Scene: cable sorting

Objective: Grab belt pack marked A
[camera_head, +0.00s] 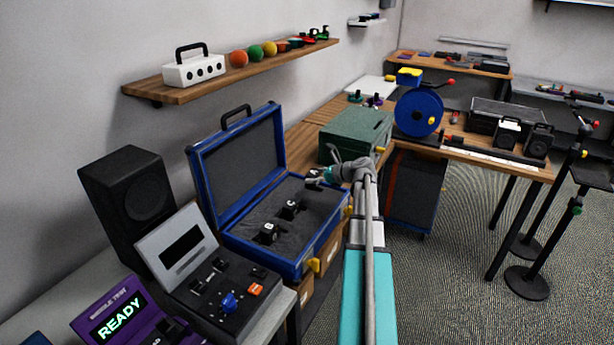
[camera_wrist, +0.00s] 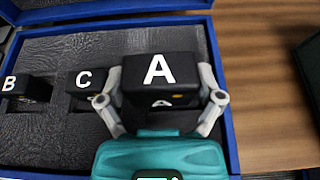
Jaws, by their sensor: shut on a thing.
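The belt pack marked A (camera_wrist: 160,78) is a black box with a white letter A on its top. My gripper (camera_wrist: 163,100) is shut on it, with one finger on each side. In the head view my gripper (camera_head: 322,177) is over the right part of the open blue case (camera_head: 208,175), and pack A (camera_head: 313,173) is partly hidden by it. Pack C (camera_wrist: 86,84) and pack B (camera_wrist: 25,88) sit in the grey foam to its left in the wrist view. I cannot tell whether pack A is clear of the foam.
A green box (camera_head: 355,133) stands behind the case on the wooden bench. A black speaker (camera_head: 128,200), a control box (camera_head: 222,290) and a purple tester reading READY (camera_head: 122,318) are at the left. A wooden shelf (camera_head: 235,70) hangs above.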

